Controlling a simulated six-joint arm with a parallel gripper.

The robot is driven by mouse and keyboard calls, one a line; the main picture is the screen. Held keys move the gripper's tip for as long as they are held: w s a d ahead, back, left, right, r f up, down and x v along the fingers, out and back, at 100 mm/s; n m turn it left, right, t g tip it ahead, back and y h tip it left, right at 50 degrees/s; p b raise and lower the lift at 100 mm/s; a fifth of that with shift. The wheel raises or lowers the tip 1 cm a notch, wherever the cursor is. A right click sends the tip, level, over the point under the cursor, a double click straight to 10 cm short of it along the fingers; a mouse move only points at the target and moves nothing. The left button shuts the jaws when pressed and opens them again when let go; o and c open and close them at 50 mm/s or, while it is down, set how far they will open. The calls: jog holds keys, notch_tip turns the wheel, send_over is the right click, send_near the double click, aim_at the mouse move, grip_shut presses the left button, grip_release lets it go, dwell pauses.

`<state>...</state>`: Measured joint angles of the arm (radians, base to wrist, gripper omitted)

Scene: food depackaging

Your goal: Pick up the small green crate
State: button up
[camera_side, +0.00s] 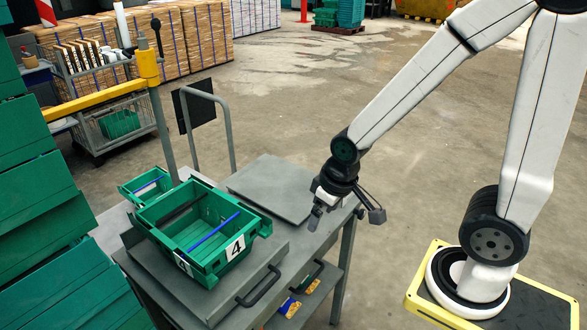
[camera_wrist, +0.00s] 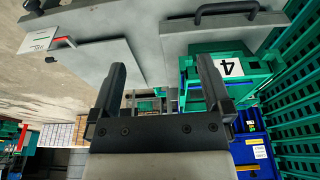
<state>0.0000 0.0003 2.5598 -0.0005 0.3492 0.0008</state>
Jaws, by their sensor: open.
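The small green crate (camera_side: 135,198) sits at the far left end of the grey cart, behind a larger green crate, with a blue strip across its open top. The larger green crate (camera_side: 196,262) carries white labels, one reading 4; it also shows in the wrist view (camera_wrist: 205,92). My gripper (camera_side: 316,216) is open and empty, over the right side of the cart and well apart from both crates. Its two fingers show spread in the wrist view (camera_wrist: 138,60). I cannot clearly make out the small crate in the wrist view.
The larger crate stands on a raised grey platform (camera_side: 268,256) with a dark handle. A flat grey plate (camera_side: 272,186) lies beside it, under my gripper's left. Stacked green crates (camera_side: 40,200) line the left edge. A yellow rail (camera_side: 105,97) and post rise behind.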

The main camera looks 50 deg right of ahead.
aim_at(237, 203)
jog(key=w+d+f+m+t+y, duration=0.2)
jog(key=w+t, duration=0.1)
jog(key=w, duration=0.5)
jog(key=w+d+f+m+t+y, duration=0.1)
jog(key=w+t+y, duration=0.15)
jog(key=w, duration=0.55)
jog(key=w+d+f+m+t+y, duration=0.2)
jog(key=w+t, duration=0.2)
jog(key=w, duration=0.4)
jog(key=s+f+m+g+y, duration=0.2)
jog(key=s+f+y, duration=0.25)
jog(key=y, duration=0.45)
jog(key=shift+h, duration=0.25)
jog(key=shift+x, duration=4.15)
jog(key=shift+w+d, duration=0.1)
jog(key=shift+w, duration=0.05)
grip_shut()
